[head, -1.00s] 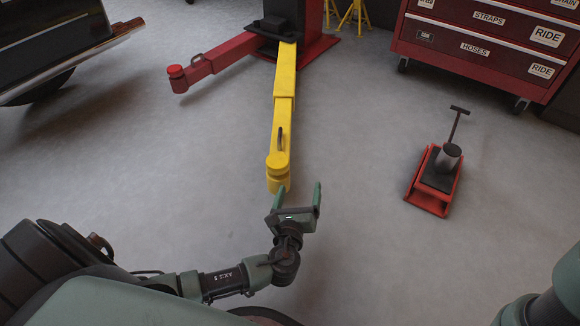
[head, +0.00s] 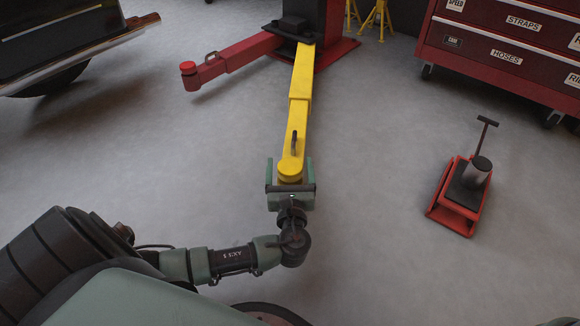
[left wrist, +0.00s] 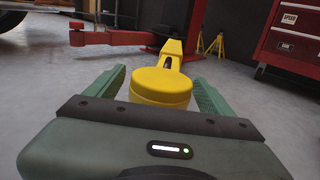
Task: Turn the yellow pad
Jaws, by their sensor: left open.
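The yellow pad (head: 291,168) is a round disc on the near end of the yellow lift arm (head: 301,100). It also shows in the left wrist view (left wrist: 161,84), with a thicker rim on top. My left gripper (head: 291,168) is open, with one finger on each side of the pad. In the left wrist view, the left finger (left wrist: 104,82) and right finger (left wrist: 207,100) flank the pad with small gaps visible. Whether either finger touches it lower down is hidden. My right gripper is not in view.
A red lift arm (head: 235,57) with a red pad reaches left from the red post base (head: 335,50). A red floor jack (head: 461,193) stands at right. A red tool cabinet (head: 495,50) is at back right. Grey floor around the yellow arm is clear.

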